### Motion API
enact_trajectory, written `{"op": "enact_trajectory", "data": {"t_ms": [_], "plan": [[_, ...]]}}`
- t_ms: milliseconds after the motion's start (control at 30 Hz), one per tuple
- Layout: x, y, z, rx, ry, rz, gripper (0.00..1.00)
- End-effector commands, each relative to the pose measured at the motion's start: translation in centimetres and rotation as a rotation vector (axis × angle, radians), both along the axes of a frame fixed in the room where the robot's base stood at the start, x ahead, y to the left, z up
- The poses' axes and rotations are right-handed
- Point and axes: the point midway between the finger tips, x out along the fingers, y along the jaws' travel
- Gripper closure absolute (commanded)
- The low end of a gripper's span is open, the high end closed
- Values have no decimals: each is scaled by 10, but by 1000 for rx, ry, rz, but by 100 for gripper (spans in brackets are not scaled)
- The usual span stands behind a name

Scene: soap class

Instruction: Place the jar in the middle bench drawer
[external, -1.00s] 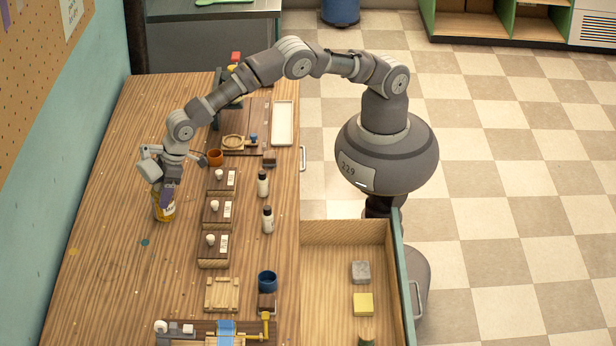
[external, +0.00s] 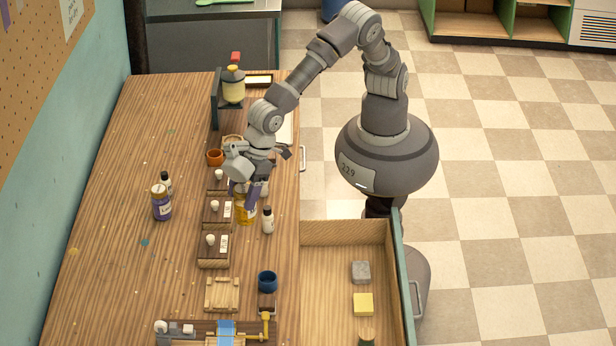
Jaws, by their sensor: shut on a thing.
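My gripper (external: 246,196) is shut on a yellow jar (external: 248,213), which is partly hidden by the fingers. It is among the small dark boxes and just left of a white bottle (external: 268,220); I cannot tell how high above the bench it is. A second jar, purple with a pale label (external: 162,206), stands upright at the bench's left. An open wooden drawer (external: 325,285) sticks out from the bench's right side, to the lower right of my gripper.
In the drawer lie a grey block (external: 361,271), a yellow block (external: 363,304) and a partly cut-off item (external: 366,338). A blue cup (external: 267,282) stands near the drawer. The drawer's left half is clear.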

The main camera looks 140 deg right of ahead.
Motion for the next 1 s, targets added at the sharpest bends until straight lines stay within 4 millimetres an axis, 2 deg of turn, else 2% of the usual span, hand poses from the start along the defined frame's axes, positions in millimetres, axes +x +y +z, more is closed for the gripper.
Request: {"op": "enact_trajectory", "data": {"t_ms": [33,133,200,400,700,900,1000], "plan": [[-26,25,4,2,0,32,80],[-76,56,4,2,1,76,80],[-106,70,1,2,1,99,80],[-163,88,-9,1,2,140,80],[-213,98,-21,-1,2,175,80],[-235,101,-28,0,2,189,80],[-233,99,-37,-2,2,183,80]]}}
